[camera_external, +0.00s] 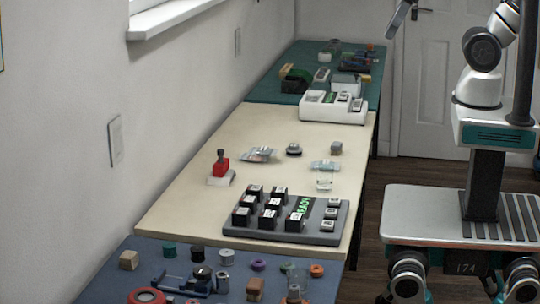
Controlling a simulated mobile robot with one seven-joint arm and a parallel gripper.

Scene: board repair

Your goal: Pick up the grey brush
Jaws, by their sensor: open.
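I cannot pick out the grey brush with certainty. On the cream middle table (190,215) stand a few small candidates. One is a small grey block-like piece (336,148) near the right edge. Another is a low dark round piece with a pale base (294,149) to its left. A third is a red block with a dark grey upright top (220,164), on a white pad (221,180) at the left. My arm rises at the right and leaves the top of the picture. A grey tilted part shows at the top edge, but no fingertips are in view.
A grey tray (338,238) of black blocks and a green label stands at the cream table's front. Clear packets (258,154) (325,165) lie behind. A white tray (310,112) borders the green far table (262,91). The blue near table (105,275) is crowded.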

